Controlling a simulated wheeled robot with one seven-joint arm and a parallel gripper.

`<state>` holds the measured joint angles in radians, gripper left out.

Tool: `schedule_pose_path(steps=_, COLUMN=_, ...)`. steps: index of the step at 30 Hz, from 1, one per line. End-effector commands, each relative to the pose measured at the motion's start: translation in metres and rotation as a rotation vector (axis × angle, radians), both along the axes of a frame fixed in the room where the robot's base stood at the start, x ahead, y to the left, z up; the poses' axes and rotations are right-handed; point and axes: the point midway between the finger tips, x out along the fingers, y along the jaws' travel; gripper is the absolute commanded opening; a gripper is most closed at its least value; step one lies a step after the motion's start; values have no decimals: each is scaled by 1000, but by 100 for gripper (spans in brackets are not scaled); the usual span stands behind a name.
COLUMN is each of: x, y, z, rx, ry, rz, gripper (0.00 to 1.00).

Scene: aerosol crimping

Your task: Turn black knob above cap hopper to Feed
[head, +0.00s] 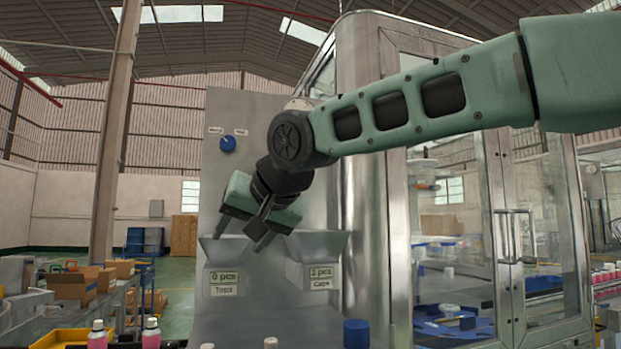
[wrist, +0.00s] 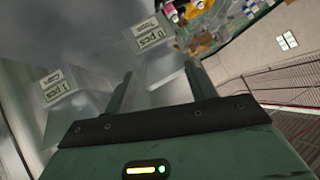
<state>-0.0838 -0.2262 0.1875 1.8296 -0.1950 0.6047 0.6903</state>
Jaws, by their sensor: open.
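The cap hopper (head: 318,245) is a grey metal bin on the panel, labelled "1 pcs" and "Caps"; its label also shows in the wrist view (wrist: 62,85). The black knob above it cannot be made out; my arm covers that part of the panel in the head view. My gripper (head: 258,238) is open and empty, pointing down in front of the panel between the two hoppers. In the wrist view its two fingers (wrist: 160,70) stand apart with nothing between them.
The tops hopper (head: 222,250), labelled "0 pcs", is left of the cap hopper. A blue knob (head: 228,143) with two small labels sits above it. A glass-doored metal cabinet (head: 465,200) stands right. A blue cap (head: 356,334) and pink bottles (head: 151,335) are in front.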

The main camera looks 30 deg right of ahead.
Motion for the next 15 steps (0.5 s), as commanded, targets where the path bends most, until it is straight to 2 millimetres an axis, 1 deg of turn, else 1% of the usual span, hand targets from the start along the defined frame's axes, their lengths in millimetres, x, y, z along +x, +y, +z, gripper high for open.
schedule_pose_path(steps=1, x=7, y=-27, z=14, rx=49, ry=-99, rz=-87, gripper=55)
schedule_pose_path(steps=2, x=9, y=-42, z=31, rx=78, ry=-154, rz=-133, gripper=55)
schedule_pose_path(steps=3, x=9, y=-61, z=53, rx=115, ry=-224, rz=-192, gripper=55)
schedule_pose_path(steps=5, x=3, y=-89, z=85, rx=167, ry=-326, rz=-273, gripper=55)
schedule_pose_path(steps=6, x=-4, y=-105, z=104, rx=197, ry=-389, rz=-319, gripper=55)
schedule_pose_path(steps=7, x=-9, y=-117, z=117, rx=219, ry=-432, rz=-349, gripper=55)
schedule_pose_path(steps=9, x=-23, y=-138, z=143, rx=260, ry=-518, rz=-407, gripper=55)
schedule_pose_path(steps=12, x=-40, y=-158, z=170, rx=300, ry=-606, rz=-458, gripper=55)
schedule_pose_path(steps=15, x=-49, y=-167, z=184, rx=317, ry=-647, rz=-482, gripper=55)
